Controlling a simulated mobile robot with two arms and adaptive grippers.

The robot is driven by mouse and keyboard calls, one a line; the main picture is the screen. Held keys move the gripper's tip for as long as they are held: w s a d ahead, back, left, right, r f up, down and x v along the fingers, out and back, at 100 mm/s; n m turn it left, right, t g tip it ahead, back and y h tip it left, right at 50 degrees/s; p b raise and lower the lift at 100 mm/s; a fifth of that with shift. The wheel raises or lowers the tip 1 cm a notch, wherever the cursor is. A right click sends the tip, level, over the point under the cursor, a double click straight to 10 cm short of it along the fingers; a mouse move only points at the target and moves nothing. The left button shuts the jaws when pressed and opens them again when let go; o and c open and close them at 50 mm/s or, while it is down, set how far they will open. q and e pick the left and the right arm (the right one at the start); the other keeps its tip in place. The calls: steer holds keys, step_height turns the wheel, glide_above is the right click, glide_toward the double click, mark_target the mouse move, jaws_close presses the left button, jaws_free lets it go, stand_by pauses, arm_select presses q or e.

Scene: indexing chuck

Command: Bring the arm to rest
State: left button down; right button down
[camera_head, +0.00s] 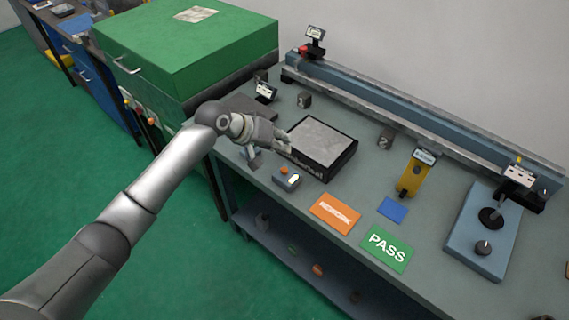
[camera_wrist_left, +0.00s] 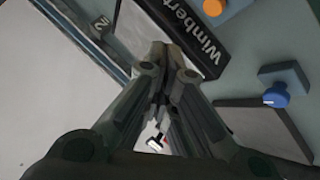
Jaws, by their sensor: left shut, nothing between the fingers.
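My left gripper (camera_head: 284,141) is at the end of the grey arm that comes in from the left in the head view. It is above the workbench, beside the left edge of the black-framed block with a grey top (camera_head: 318,144). In the left wrist view the fingers of the gripper (camera_wrist_left: 158,100) are together, with nothing held between them. The black side of the block with white lettering (camera_wrist_left: 190,35) shows beyond the fingers. I cannot tell the exact height of the gripper above the bench. My right gripper is in neither view.
An orange card (camera_head: 335,212), a green PASS card (camera_head: 387,249) and a blue pad (camera_head: 392,209) lie on the bench. A yellow gauge (camera_head: 411,180) and a blue fixture (camera_head: 482,232) stand at the right. A long rail (camera_head: 400,113) runs along the back. A green cabinet (camera_head: 190,60) stands left.

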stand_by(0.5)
arm_select(q)
steer(key=s+a+f+m+y, duration=0.1)
steer(key=s+f, duration=0.3)
steer(key=s, duration=0.4)
steer(key=s+a+f+y, duration=0.1)
steer(key=s+a+f, duration=0.1)
steer(key=s+f, duration=0.5)
steer(key=s+a+n+g+y, duration=0.1)
steer(key=s+a+y, duration=0.2)
steer(key=s+a, duration=0.65)
steer(key=s+a+n+y, duration=0.1)
steer(key=s+a+y, duration=0.2)
steer(key=s+a, duration=0.65)
steer(key=s+d+f+g+b, duration=0.1)
steer(key=s+f, duration=0.1)
steer(key=f, duration=1.2)
steer(key=s+d+f+g+b, duration=0.1)
steer(key=s+d+f+b, duration=0.1)
steer(key=f, duration=1.3)
steer(key=s+a+f+b, duration=0.1)
steer(key=s+a+f, duration=0.2)
steer(key=s+f, duration=1.3)
steer(key=shift+s+a+f+m+g+b, duration=0.15)
steer(key=shift+s+f+m+g+b, duration=0.15)
steer(key=shift+f+m+g, duration=0.1)
